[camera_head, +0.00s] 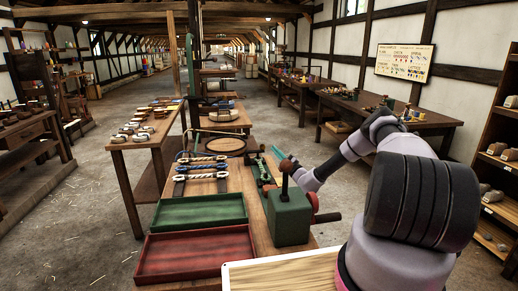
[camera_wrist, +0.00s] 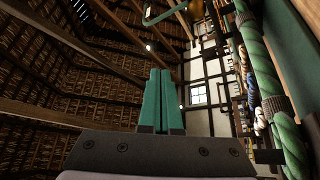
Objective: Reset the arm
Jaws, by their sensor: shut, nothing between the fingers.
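My gripper (camera_wrist: 160,82) shows in the wrist view with its two teal fingers pressed together, empty. The wrist view looks up toward the roof beams, with a green rope (camera_wrist: 262,75) running close along the right side. In the head view my arm reaches from the lower right over the workbench, and teal finger parts (camera_head: 279,153) show near the green machine. The fingertips are small there and partly hidden by the arm.
A green crank machine (camera_head: 290,218) stands on the bench beside my arm. A green tray (camera_head: 200,210) and a red tray (camera_head: 196,254) lie to its left, with several rope samples (camera_head: 202,168) behind. A side table (camera_head: 170,127) stands left; the aisle floor (camera_head: 270,113) is clear.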

